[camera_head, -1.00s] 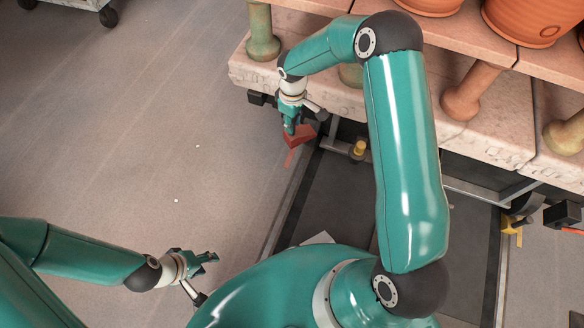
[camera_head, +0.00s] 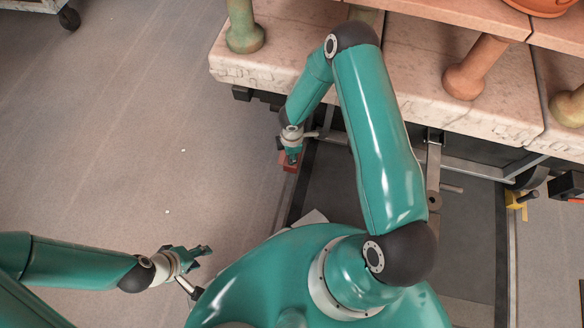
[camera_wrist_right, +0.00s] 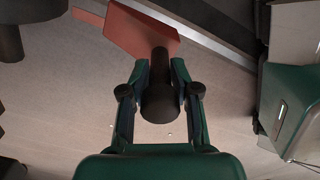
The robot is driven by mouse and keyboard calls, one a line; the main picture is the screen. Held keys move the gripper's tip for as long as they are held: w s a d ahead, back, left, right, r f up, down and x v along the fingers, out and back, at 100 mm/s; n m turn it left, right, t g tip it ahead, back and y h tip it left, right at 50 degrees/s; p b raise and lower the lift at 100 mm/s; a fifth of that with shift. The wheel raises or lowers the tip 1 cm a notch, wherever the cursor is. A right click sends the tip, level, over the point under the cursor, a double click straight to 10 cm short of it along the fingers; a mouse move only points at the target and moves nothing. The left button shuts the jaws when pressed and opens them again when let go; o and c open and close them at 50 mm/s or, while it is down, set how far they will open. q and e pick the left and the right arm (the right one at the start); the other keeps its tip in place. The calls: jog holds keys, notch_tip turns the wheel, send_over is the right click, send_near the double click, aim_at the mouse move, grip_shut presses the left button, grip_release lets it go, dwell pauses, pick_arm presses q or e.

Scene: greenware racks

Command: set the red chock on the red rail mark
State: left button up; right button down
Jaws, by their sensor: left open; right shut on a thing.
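My right gripper (camera_head: 292,152) reaches down at the left edge of the kiln-like base in the head view. It is shut on the dark round grip (camera_wrist_right: 160,95) of the red chock (camera_head: 290,163), whose red block (camera_wrist_right: 142,31) shows large in the right wrist view. A flat red strip, seemingly the red rail mark (camera_wrist_right: 88,17), shows beyond the chock's left end beside the grey rail (camera_wrist_right: 190,32). The chock hides part of this strip. I cannot tell whether the chock touches the floor. My left gripper (camera_head: 200,258) is open and empty at lower left.
A stone-edged rack (camera_head: 440,100) on stubby posts stands along the back, with a terracotta pot (camera_head: 540,5) on top. A dark bay with metal side rails lies below it. A yellow piece (camera_head: 516,202) is at the right rail. The floor (camera_head: 120,130) at left is clear.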

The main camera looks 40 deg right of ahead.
notch_tip(320, 180, down, 7)
jog(key=shift+f+b, duration=0.1)
jog(key=shift+b, duration=0.85)
notch_tip(320, 180, down, 4)
jog(key=shift+f+b, duration=0.1)
jog(key=shift+b, duration=0.75)
jog(key=shift+f, duration=0.1)
jog(key=c, duration=0.9)
grip_release()
jog(key=shift+o, duration=0.3)
